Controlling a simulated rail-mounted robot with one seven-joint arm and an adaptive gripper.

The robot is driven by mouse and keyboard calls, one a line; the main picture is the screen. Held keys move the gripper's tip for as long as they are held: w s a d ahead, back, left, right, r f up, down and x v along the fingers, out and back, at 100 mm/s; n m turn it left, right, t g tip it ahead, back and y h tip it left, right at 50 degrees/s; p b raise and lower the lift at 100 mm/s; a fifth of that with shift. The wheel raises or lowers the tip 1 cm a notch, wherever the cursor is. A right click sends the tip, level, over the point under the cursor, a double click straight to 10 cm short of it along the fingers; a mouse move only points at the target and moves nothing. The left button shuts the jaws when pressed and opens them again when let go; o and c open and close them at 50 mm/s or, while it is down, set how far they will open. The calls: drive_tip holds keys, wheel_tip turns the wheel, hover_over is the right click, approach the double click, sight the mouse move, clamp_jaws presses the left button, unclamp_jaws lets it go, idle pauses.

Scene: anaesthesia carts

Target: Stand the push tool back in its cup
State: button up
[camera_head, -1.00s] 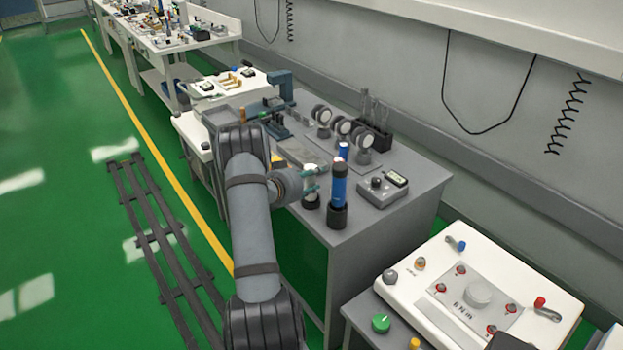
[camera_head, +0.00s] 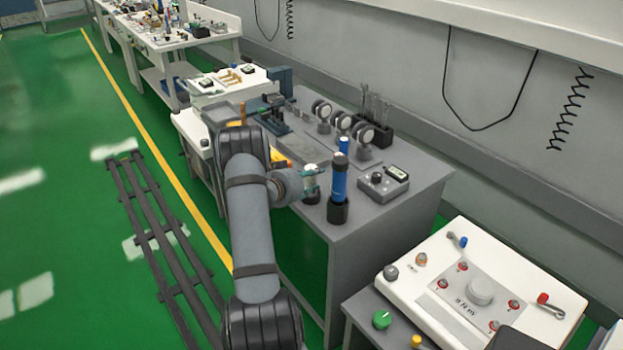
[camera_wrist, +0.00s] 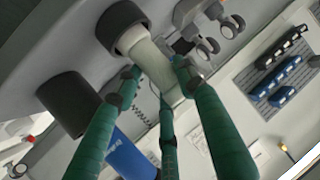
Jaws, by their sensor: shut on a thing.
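The push tool, as far as I can tell, is the pale cylinder (camera_wrist: 153,62) between my green fingers in the wrist view. Its pale upper part (camera_head: 311,170) shows in the head view near the front edge of the grey cart. My gripper (camera_wrist: 160,85) is shut on it. The tool's far end meets a black ring-shaped cup (camera_wrist: 122,27). The end looks to be inside the cup's mouth, but how deep it sits is hidden. In the head view, the cup (camera_head: 311,197) stands left of a blue torch-like cylinder (camera_head: 338,184).
The blue cylinder stands in its own black holder (camera_head: 338,212), close beside my gripper. A grey box with a display (camera_head: 383,183) lies to the right. Several wheel-like parts (camera_head: 343,122) and a dark rack (camera_head: 372,130) stand behind. The grey cart top (camera_head: 425,172) is clear at right.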

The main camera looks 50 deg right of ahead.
drive_tip(key=shift+f, duration=0.2)
idle(0.3)
drive_tip(key=o, duration=1.4)
drive_tip(key=shift+o, duration=0.4)
drive_tip(key=o, duration=0.7)
drive_tip(key=shift+o, duration=0.2)
drive_tip(key=v, duration=1.2)
